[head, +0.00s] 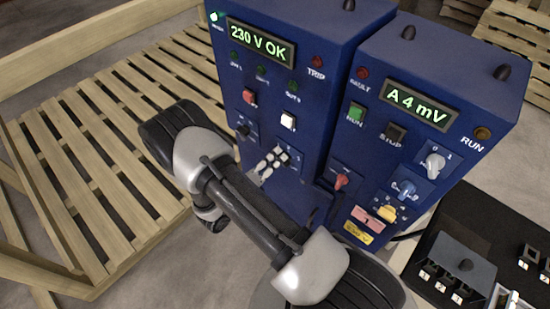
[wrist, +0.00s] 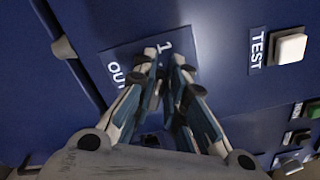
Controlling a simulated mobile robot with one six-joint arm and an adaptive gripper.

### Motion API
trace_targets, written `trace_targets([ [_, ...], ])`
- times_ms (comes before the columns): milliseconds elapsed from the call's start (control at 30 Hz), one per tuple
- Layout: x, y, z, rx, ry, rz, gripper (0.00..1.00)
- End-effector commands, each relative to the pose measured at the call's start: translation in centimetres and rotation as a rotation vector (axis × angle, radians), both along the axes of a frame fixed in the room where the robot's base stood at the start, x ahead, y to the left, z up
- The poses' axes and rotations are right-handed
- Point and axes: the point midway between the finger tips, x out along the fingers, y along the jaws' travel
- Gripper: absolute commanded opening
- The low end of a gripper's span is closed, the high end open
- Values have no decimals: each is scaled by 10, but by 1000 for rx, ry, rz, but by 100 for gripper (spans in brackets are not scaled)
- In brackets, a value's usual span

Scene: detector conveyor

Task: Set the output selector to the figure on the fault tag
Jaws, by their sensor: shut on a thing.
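My gripper (head: 272,163) is at the lower front of the left blue cabinet, below the white TEST button. In the wrist view its fingers (wrist: 164,62) are shut over a panel plate (wrist: 122,54) printed "OUT" and "1". They are shut on the output selector's knob, which the fingers hide; its setting cannot be read. On the lower front of the right cabinet are a pink tag (head: 366,221) and a yellow label (head: 358,231). Their print is too small to read, and I cannot tell which is the fault tag.
The left display (head: 261,44) reads "230 V OK". The TEST button (head: 288,121) also shows in the wrist view (wrist: 291,47). The right cabinet (head: 466,88) has a display "A 4 mV", buttons and knobs. Wooden pallets (head: 85,160) lie left.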

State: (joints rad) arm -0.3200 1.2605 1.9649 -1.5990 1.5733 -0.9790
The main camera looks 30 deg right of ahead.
Motion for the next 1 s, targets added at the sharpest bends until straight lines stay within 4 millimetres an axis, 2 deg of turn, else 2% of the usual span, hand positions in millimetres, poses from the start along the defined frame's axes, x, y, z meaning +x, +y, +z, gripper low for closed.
trace_targets([
  [33,0,0,0,-1,2,0,0],
  [67,0,0,0,-1,2,0,14],
  [333,0,0,0,0,0,0,32],
  [733,-1,5,0,1,-1,1,32],
  [867,-7,23,0,1,-1,5,32],
  [1000,-17,52,0,1,-1,7,32],
])
